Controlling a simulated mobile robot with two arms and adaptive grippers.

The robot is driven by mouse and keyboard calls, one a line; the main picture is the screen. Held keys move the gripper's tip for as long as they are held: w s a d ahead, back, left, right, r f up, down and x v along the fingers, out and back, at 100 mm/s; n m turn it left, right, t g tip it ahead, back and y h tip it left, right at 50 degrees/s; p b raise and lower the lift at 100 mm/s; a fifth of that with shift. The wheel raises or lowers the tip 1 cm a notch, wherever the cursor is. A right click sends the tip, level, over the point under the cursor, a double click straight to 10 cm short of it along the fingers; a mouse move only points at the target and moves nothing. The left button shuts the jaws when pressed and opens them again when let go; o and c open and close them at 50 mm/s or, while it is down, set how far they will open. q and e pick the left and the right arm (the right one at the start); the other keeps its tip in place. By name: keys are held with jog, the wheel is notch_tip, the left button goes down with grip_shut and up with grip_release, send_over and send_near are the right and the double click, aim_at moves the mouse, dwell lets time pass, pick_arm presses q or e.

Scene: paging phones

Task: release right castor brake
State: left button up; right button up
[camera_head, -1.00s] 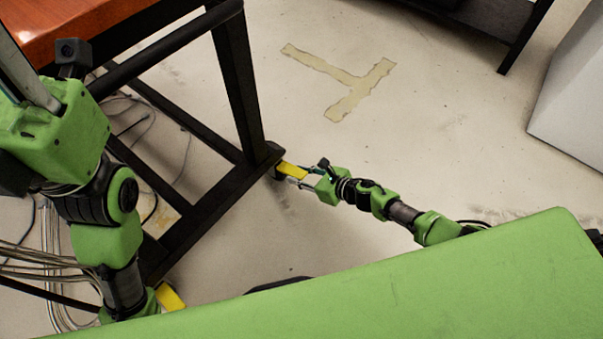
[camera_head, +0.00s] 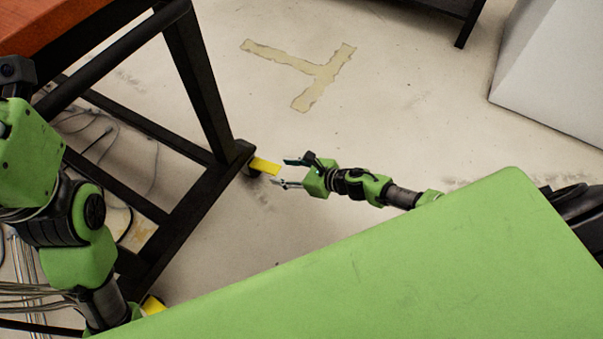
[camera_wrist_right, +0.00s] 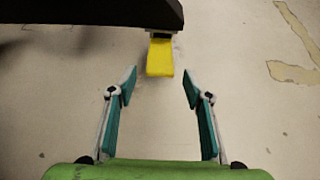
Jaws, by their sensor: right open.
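A yellow brake pedal (camera_head: 264,166) sticks out from the foot of a black table frame (camera_head: 190,180) in the head view. My right gripper (camera_head: 284,172) is just right of the pedal, open and empty. In the right wrist view the yellow pedal (camera_wrist_right: 160,58) is ahead of the open fingers (camera_wrist_right: 160,88), roughly centred between them and apart from them. A second yellow pedal (camera_head: 152,305) shows at the frame's near foot, partly hidden by my left arm and green body. My left arm is at the left edge, and its gripper fingers are not in view.
The table has an orange-brown top (camera_head: 45,22). Loose cables (camera_head: 100,150) lie on the floor under it. Worn tape (camera_head: 315,72) marks the floor. A white box (camera_head: 550,75) stands at the upper right. The floor around my right gripper is clear.

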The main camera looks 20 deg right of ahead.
jog(key=v, duration=0.7)
jog(key=shift+s+r, duration=0.15)
jog(key=shift+s, duration=0.1)
jog(key=shift+d, duration=0.15)
